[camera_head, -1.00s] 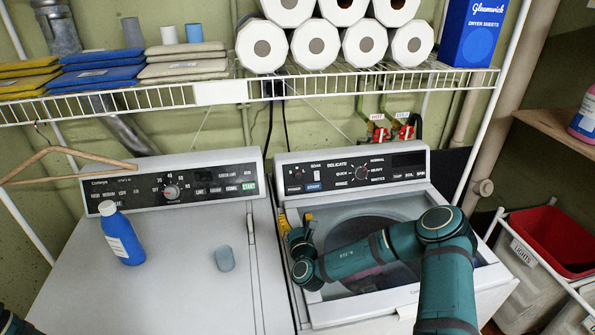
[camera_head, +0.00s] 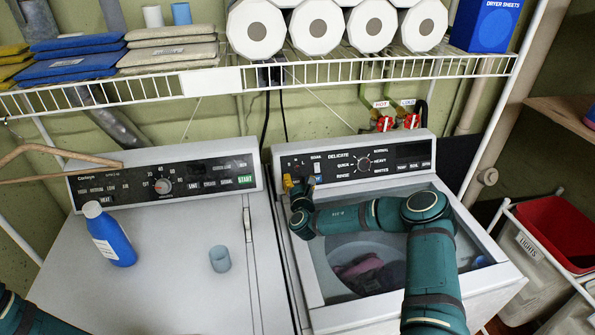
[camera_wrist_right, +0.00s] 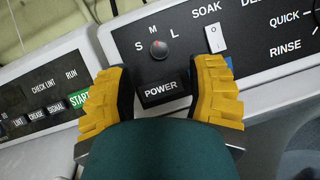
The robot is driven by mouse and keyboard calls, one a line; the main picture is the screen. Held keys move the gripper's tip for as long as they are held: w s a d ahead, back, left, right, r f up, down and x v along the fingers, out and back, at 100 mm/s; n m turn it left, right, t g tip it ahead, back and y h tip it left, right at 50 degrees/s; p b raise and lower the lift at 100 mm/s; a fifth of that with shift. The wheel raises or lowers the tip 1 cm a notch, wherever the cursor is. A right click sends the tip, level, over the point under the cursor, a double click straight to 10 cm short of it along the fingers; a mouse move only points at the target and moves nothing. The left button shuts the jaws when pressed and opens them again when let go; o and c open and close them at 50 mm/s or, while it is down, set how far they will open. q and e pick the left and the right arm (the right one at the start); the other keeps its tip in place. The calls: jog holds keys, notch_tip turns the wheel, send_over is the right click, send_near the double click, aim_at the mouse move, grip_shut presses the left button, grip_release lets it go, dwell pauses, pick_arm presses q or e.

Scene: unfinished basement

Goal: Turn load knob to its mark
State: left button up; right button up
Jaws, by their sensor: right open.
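The load knob (camera_wrist_right: 159,49) is a small round knob with a reddish face on the washer's black control panel (camera_head: 350,163), among the letters S, M and L. Its pointer direction is too small to tell. My right gripper (camera_head: 300,183) is at the panel's left end. In the right wrist view its yellow fingers (camera_wrist_right: 161,85) are spread apart, empty, either side of the black POWER label below the knob. The knob lies just beyond, between the finger lines; I see no contact. Only part of my left arm shows at the lower left; its gripper is out of view.
A white SOAK switch (camera_wrist_right: 215,39) sits right of the knob, close to the right finger. The washer lid (camera_head: 400,260) is under my right arm. A dryer (camera_head: 170,275) at left bears a blue bottle (camera_head: 110,238) and a cup (camera_head: 220,259). A wire shelf (camera_head: 380,68) hangs above.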

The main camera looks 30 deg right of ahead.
aim_at(297, 169)
jog(key=shift+x, duration=2.65)
grip_shut()
